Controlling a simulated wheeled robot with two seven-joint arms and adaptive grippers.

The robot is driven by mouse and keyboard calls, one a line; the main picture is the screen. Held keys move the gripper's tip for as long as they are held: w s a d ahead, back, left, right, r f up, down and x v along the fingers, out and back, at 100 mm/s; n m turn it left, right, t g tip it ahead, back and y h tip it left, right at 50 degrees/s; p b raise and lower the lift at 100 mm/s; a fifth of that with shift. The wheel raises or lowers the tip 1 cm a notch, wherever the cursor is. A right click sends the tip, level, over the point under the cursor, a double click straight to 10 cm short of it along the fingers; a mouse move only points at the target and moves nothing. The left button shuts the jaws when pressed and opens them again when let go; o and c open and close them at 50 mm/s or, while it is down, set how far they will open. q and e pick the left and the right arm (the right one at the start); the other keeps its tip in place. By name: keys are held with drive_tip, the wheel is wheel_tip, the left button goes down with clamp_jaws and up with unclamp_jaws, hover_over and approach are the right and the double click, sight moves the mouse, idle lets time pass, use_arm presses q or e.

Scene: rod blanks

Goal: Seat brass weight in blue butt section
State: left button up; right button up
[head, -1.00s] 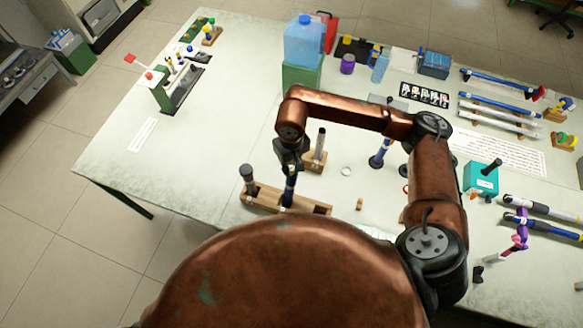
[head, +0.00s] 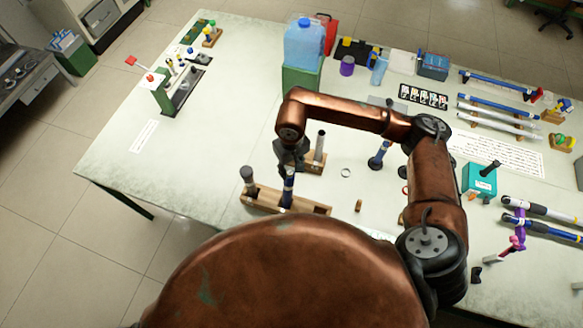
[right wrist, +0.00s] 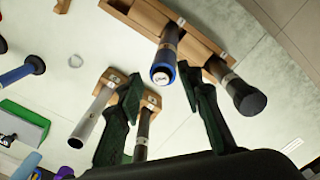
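The blue butt section (head: 289,188) stands upright in the wooden rack (head: 320,209). In the right wrist view the blue butt section (right wrist: 168,50) shows its blue-rimmed upper end, with a pale disc and small dark mark inside. My right gripper (head: 292,162) hangs just above and behind that end. In the right wrist view the right gripper (right wrist: 160,78) has its fingers apart, with the blue end seen between them and nothing gripped. I cannot pick out the brass weight with certainty. My left gripper is not in view.
A dark-capped rod (head: 247,180) stands in the same rack, left of the blue section. A second wooden stand with rods (head: 319,147) is close behind my gripper. A ring (head: 346,173) and small tan piece (head: 358,206) lie to the right.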

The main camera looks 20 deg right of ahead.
wheel_tip(320, 180, up, 12)
drive_tip(key=b, duration=0.4)
drive_tip(key=shift+r, duration=0.25)
drive_tip(key=shift+f, duration=0.1)
